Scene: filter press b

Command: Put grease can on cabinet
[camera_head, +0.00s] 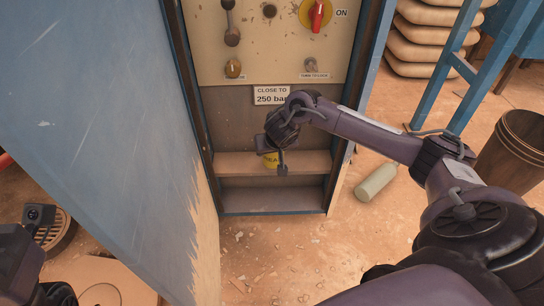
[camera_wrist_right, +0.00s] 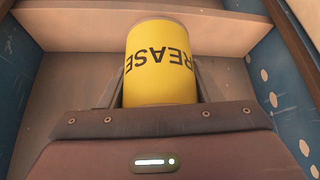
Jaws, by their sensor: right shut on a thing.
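The yellow grease can (camera_wrist_right: 160,62) with black lettering sits between the fingers of my right gripper (camera_wrist_right: 160,95), which is shut on it. My left gripper is not in view; part of my left arm shows at the lower left.
The blue cabinet door (camera_head: 110,130) stands open on the left. A control panel (camera_head: 270,45) with a red lever (camera_head: 317,15) is above the shelf. A pale bottle (camera_head: 376,182) lies on the floor at right, near a brown barrel (camera_head: 513,150). Debris litters the floor in front.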

